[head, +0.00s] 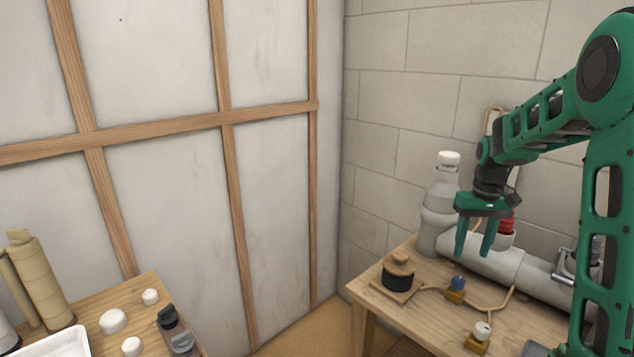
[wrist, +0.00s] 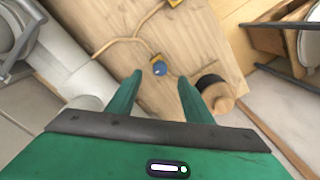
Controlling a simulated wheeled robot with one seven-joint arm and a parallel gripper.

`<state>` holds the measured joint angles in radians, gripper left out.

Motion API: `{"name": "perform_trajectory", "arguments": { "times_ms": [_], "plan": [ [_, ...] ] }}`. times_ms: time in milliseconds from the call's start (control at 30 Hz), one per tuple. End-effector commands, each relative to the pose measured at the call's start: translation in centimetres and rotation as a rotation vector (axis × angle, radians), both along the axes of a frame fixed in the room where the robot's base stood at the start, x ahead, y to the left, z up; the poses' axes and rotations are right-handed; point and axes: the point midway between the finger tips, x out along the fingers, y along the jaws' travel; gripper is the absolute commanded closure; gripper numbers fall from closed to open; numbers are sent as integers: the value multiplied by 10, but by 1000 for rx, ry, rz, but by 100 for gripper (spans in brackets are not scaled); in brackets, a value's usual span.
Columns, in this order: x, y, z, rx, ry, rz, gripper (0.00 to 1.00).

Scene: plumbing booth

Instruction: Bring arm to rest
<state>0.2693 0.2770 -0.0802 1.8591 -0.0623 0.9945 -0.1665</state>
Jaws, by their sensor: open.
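My green arm comes in from the right in the head view. My gripper (head: 474,244) points down above the right-hand wooden table (head: 385,318), and its two fingers are apart. In the wrist view my gripper (wrist: 160,88) shows both fingers spread with nothing between them. A small valve with a blue knob (wrist: 159,68) lies beyond the fingertips in the wrist view; it also shows in the head view (head: 457,283). The gap between fingers and table cannot be judged exactly.
Large grey-white pipes (head: 490,258) run along the block wall, close behind my gripper. A round black and wooden piece (head: 398,276) and a yellow valve (head: 478,339) are on the table. A second table (head: 100,322) with white caps stands at left, with floor between.

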Motion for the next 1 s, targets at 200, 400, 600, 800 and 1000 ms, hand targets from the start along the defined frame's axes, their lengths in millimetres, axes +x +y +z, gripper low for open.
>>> {"name": "perform_trajectory", "arguments": {
  "times_ms": [200, 400, 600, 800, 1000],
  "plan": [
    [-72, 5, 30, -19, -1, -94, 54],
    [-151, 14, 45, -26, 1, -194, 54],
    [-229, 27, 46, -23, 3, -290, 54],
    [-299, 42, 35, -11, 5, -373, 54],
    [-336, 52, 23, 0, 7, -420, 54]
  ]
}}
